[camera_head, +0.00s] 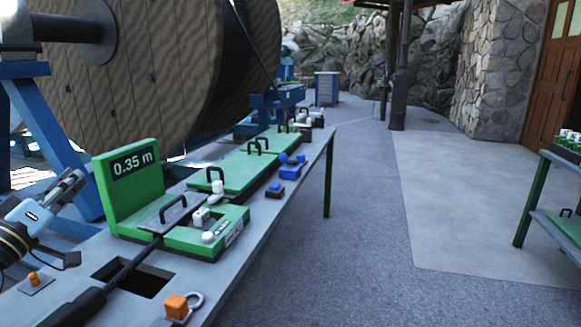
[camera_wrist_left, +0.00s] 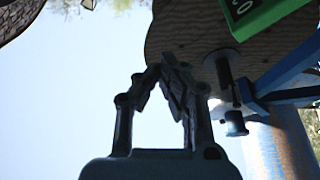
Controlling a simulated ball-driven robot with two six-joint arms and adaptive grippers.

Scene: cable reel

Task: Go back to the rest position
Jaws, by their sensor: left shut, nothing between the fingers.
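My left gripper (camera_head: 72,183) is at the left edge of the head view, beside the green block with the "0.35 m" display (camera_head: 133,166). It is above the left side of the workbench and apart from the things on it. In the left wrist view its fingers (camera_wrist_left: 168,75) are closed together with nothing between them, against the sky and the wooden reel (camera_wrist_left: 190,30). My right gripper is not in view.
The grey workbench (camera_head: 258,215) carries a green clamp unit, a black cable (camera_head: 135,262), a blue-knobbed part (camera_head: 283,190) and an orange-tagged shackle (camera_head: 178,306). The big reel (camera_head: 150,70) stands behind. A green-legged table (camera_head: 526,215) is at the right; the paving between is clear.

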